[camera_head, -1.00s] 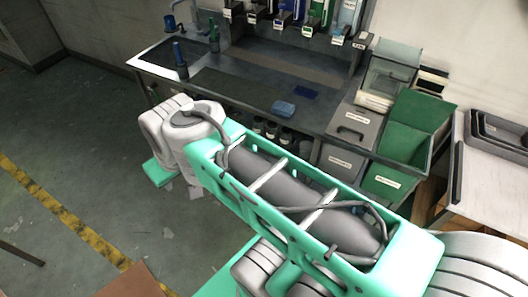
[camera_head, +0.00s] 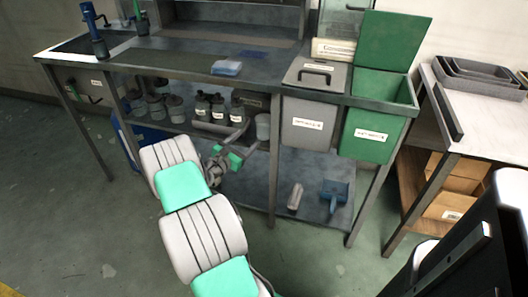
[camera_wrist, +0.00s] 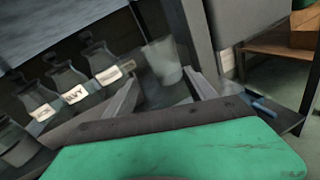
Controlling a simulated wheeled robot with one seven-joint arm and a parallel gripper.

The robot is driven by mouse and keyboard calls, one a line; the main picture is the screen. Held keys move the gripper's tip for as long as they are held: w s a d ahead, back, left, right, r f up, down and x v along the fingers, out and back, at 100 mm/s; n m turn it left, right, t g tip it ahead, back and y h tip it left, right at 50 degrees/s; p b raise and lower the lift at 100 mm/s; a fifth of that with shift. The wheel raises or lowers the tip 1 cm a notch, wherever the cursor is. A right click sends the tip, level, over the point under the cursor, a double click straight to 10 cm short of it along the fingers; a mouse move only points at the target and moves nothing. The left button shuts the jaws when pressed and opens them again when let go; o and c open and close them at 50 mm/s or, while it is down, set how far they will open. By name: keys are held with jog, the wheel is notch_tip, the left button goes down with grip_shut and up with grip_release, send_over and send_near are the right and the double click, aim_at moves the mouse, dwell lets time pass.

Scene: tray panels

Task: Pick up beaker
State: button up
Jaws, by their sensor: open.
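The beaker (camera_head: 262,127) is a clear, greyish cup standing upright on the shelf under the bench top, right of several dark labelled bottles. In the wrist view the beaker (camera_wrist: 162,62) shows near the top middle, slightly blurred. My gripper (camera_head: 248,138) reaches in at shelf height with its tips close to the beaker. In the wrist view my gripper's (camera_wrist: 165,90) two grey fingers are spread apart, with the beaker beyond and between their tips. I cannot tell whether either finger touches it. The beaker's base is partly hidden.
Labelled bottles (camera_head: 219,110) stand close left of the beaker. A grey bin (camera_head: 306,135) and a green bin (camera_head: 366,143) hang to the right. The bench top (camera_head: 180,62) is just above. A lower shelf (camera_head: 312,180) holds a blue dustpan (camera_head: 334,194).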

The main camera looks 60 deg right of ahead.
aim_at(259, 127)
jog(key=shift+s+d+f+n+h, duration=0.3)
jog(key=shift+s+d+f+n, duration=0.35)
jog(key=shift+d+f, duration=0.2)
jog(key=d, duration=0.2)
jog(key=d+b, duration=0.1)
jog(key=d, duration=0.1)
jog(key=d+b, duration=0.1)
jog(key=d, duration=0.1)
jog(key=shift+s+d+r, duration=0.25)
jog(key=shift+d, duration=0.15)
jog(key=c, duration=1.1)
jog(key=shift+r, duration=0.1)
jog(key=shift+r+p, duration=0.7)
jog(key=shift+r, duration=0.7)
jog(key=shift+w+a+r, duration=0.1)
jog(key=shift+w+a, duration=0.2)
jog(key=shift+a, duration=2.7)
jog(key=shift+w+a+r, duration=0.1)
jog(key=shift+w+a, duration=0.25)
jog(key=shift+a, duration=2.65)
jog(key=shift+w+a+r, duration=0.1)
jog(key=shift+w+a, duration=0.2)
jog(key=shift+a, duration=2.7)
